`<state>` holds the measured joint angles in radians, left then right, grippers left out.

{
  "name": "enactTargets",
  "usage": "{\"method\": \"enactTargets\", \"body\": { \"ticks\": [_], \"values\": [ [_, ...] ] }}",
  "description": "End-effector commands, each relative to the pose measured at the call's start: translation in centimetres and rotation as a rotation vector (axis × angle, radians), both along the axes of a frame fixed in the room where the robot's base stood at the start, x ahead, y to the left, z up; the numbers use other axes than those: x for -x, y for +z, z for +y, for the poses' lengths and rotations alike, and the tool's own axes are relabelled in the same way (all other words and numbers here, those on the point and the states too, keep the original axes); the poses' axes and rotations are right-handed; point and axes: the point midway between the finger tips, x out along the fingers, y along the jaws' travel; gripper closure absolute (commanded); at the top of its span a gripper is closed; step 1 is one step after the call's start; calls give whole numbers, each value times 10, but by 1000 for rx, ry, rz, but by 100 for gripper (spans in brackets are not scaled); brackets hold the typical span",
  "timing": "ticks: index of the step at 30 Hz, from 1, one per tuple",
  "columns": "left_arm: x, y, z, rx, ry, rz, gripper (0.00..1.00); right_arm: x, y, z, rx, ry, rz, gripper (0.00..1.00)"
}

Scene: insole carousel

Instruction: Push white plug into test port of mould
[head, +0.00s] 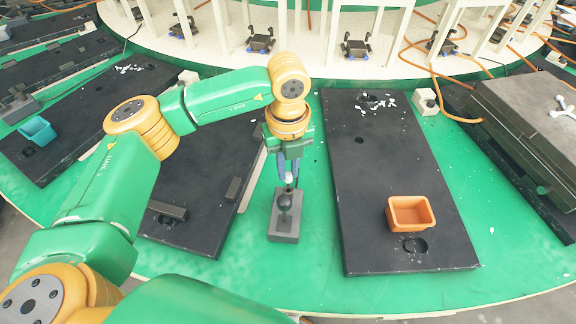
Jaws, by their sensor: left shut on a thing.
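My left gripper (288,180) points down, with its fingers close together on the upper stem of a dark ball-ended piece (285,202). That piece is upright over a small grey block (284,231) on the green table; I cannot tell whether it rests in the block. A small pale spot shows at the fingertips, and I cannot tell whether it is the white plug or part of the finger. Black mould plates lie on both sides. The right plate (385,190) has a small dark hole (359,140) in its upper left part. My right gripper is not in view.
An orange tray (411,226) stands on the right plate, near a dark recess. A teal tray (37,132) is at far left. A white block (426,102) stands right of the plate. A dark grey box (525,115) is at right. Green table is free around the grey block.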

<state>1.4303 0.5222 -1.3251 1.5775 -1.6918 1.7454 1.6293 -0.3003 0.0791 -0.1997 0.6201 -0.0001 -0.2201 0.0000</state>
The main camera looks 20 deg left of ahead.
Motion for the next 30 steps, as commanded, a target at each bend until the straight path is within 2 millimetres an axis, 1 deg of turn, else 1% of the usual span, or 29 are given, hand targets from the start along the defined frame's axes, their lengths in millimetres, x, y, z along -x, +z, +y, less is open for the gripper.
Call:
{"method": "enactTargets", "body": {
  "ticks": [30],
  "values": [
    [0, -27, 0, 0, 0, 0, 100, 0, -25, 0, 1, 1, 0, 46]
  ]
}}
